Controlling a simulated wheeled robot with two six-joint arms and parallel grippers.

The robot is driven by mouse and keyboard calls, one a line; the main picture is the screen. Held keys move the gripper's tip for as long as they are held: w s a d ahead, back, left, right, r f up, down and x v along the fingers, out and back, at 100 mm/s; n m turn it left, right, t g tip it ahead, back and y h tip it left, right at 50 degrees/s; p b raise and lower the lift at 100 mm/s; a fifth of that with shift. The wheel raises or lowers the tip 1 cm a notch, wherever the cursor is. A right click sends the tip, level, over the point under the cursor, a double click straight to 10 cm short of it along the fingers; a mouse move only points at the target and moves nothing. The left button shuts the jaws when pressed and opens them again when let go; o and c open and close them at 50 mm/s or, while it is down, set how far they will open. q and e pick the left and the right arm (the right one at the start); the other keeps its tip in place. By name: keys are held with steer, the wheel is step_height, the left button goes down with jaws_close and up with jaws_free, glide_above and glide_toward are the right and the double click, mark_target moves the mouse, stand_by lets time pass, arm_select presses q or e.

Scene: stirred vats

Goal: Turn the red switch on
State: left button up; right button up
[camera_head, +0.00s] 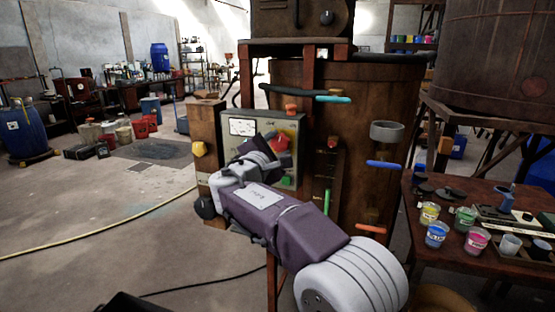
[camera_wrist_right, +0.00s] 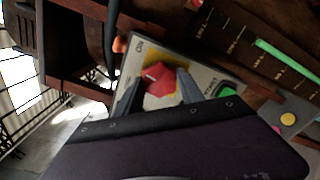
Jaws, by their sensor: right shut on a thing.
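The red switch (camera_head: 281,142) is a red knob on a yellow backing, set on a grey control panel (camera_head: 235,150) fixed to the front of the vat. It also shows in the right wrist view (camera_wrist_right: 158,78), between the two grey fingers of my right gripper (camera_wrist_right: 158,88). The right gripper is shut on the red switch. In the head view my right arm reaches up to the panel and hides its lower part. A green button (camera_wrist_right: 225,93) sits beside the switch on the panel. My left gripper is not in view.
A yellow knob (camera_head: 199,149) and a black knob (camera_head: 205,207) sit left of the panel. Cyan, blue, green and orange handles stick out from the vat (camera_head: 350,100). A table (camera_head: 415,215) with several paint cups stands at right. The floor at left is open, crossed by a yellow hose.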

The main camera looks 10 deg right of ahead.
steer(key=m+b, duration=0.3)
steer(key=shift+f+m, duration=0.2)
steer(key=shift+m, duration=0.1)
steer(key=shift+r+m+b, duration=0.2)
steer(key=shift+m+b, duration=0.95)
steer(key=shift+m, duration=0.55)
steer(key=o, duration=1.4)
steer(key=shift+r, duration=0.1)
steer(key=b+v, duration=0.1)
steer(key=v, duration=0.8)
